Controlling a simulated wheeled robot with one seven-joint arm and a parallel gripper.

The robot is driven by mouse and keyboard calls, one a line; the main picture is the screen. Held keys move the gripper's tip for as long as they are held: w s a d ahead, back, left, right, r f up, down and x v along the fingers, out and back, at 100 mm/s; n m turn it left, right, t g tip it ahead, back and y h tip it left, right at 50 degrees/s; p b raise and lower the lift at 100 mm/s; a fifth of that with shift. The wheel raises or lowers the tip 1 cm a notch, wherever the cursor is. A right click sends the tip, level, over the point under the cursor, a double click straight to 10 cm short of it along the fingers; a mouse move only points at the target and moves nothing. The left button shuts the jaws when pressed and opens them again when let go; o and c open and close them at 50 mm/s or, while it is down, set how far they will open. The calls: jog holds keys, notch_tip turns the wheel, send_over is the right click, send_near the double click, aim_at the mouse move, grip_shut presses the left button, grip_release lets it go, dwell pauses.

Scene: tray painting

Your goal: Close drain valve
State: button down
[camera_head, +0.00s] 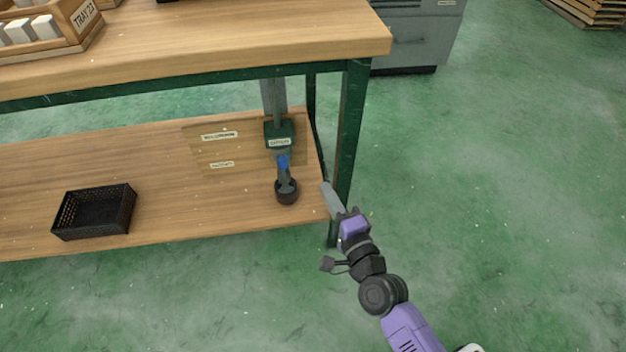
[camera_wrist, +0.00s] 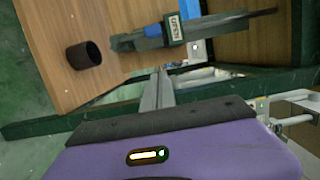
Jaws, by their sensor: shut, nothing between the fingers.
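The drain valve (camera_head: 283,162) with a blue part sits low on a grey vertical pipe (camera_head: 273,100), below a green labelled block (camera_head: 280,130). A dark round cup (camera_head: 287,192) stands under its outlet on the lower shelf. In the wrist view the valve body (camera_wrist: 128,42) lies sideways, with a blue part (camera_wrist: 152,30) and a small label (camera_wrist: 174,27) too small to read surely. The cup (camera_wrist: 84,55) is at its left. My gripper (camera_head: 326,187) is shut and empty, right of the valve and cup by the table leg, apart from them.
A green table leg (camera_head: 352,135) stands close beside my gripper, and shows as a dark bar in the wrist view. A black basket (camera_head: 94,212) is on the lower shelf (camera_head: 160,200) at left. The tabletop (camera_head: 220,40) overhangs the valve. Open green floor lies to the right.

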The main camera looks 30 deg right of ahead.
aim_at(283, 171)
jog(key=w+a+p, duration=0.2)
jog(key=w+a, duration=0.1)
jog(key=w, duration=0.7)
jog(key=shift+w, duration=0.15)
jog(key=shift+a+r+p, duration=0.1)
jog(key=shift+p, duration=0.2)
